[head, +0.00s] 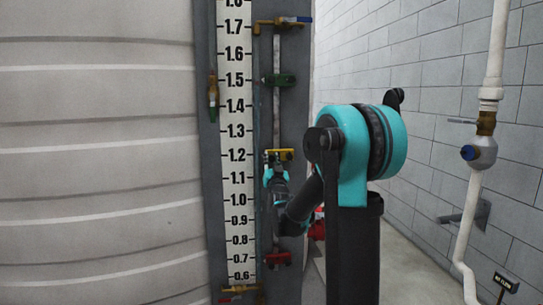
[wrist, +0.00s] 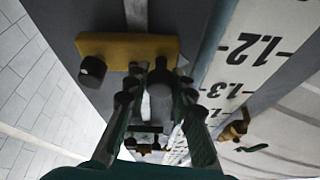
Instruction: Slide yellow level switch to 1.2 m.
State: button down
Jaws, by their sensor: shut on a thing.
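The yellow level switch (head: 286,153) sits on the vertical rod beside the white scale (head: 236,170), level with about the 1.2 mark in the head view. My gripper (head: 275,166) reaches it from the front and is shut on it. In the wrist view the picture is turned over. The yellow switch (wrist: 112,47) lies beyond the fingertips there, with a dark round part between my gripper's fingers (wrist: 160,84). The 1.2 mark on the scale (wrist: 228,62) shows to its right. The fingers hide part of the switch.
A green switch (head: 278,80) is higher on the same rod, near 1.5, and a red one (head: 278,258) is low, near 0.7. A brass valve (head: 213,90) is left of the scale. A ribbed tank (head: 95,150) fills the left.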

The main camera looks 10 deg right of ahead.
jog(key=c, duration=1.3)
grip_release()
jog(key=shift+s, duration=0.1)
jog(key=v, duration=1.2)
